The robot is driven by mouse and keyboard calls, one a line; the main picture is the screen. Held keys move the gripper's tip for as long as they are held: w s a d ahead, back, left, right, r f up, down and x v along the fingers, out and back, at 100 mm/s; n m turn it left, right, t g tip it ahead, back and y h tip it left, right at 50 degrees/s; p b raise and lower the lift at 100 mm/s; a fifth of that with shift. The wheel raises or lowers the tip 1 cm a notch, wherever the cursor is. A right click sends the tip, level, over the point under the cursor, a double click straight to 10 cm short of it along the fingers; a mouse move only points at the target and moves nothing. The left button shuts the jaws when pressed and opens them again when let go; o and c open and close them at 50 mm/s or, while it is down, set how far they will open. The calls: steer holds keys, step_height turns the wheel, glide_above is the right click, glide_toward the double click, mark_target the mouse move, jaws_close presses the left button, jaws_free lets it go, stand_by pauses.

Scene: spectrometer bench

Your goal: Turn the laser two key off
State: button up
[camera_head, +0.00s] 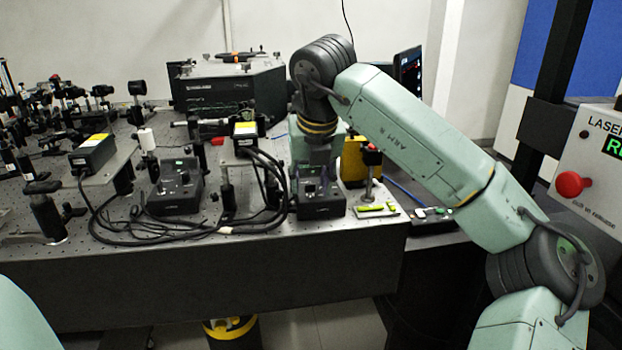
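Two black control boxes with knobs sit near the front edge of the optical bench. One box (175,192) is left of centre and the other (320,208) is at the right, beneath my arm's end. I cannot read which one is laser two. My arm comes in from the right, and its last pale green link points down just above and behind the right box. My gripper cannot be made out against the dark box, so its fingers and any contact are unclear. The key on the right box is too small to tell.
Two yellow-labelled laser heads (93,152) (244,129) stand on mounts with loose black cables in front. A large black spectrometer (228,92) stands behind. Green-yellow tools (378,210) lie right of the right box. A sign box with a red button (571,184) is at the far right.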

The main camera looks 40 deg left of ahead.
jaws_close()
stand_by(0.3)
steer(key=shift+d+r+n, duration=0.1)
steer(key=shift+n, duration=0.3)
steer(key=n+p, duration=0.1)
steer(key=n, duration=0.1)
steer(key=n+g+p, duration=0.1)
steer(key=shift+w+r+n+y, duration=0.1)
steer(key=shift+w+n+y, duration=0.1)
steer(key=shift+n+y, duration=0.2)
steer(key=n+g+p, duration=0.2)
steer(key=n+p, duration=0.1)
steer(key=n, duration=0.1)
steer(key=shift+w+n, duration=0.15)
steer(key=shift+n, duration=0.15)
steer(key=n+g+p, duration=0.2)
steer(key=n+p, duration=0.2)
steer(key=n, duration=0.1)
steer(key=shift+w, duration=0.15)
steer(key=shift+w+n+g+h+p, duration=0.15)
steer(key=shift+n+g+h+p, duration=0.45)
steer(key=shift+n+p, duration=0.9)
steer(key=shift+n+b, duration=0.35)
steer(key=shift+n, duration=0.15)
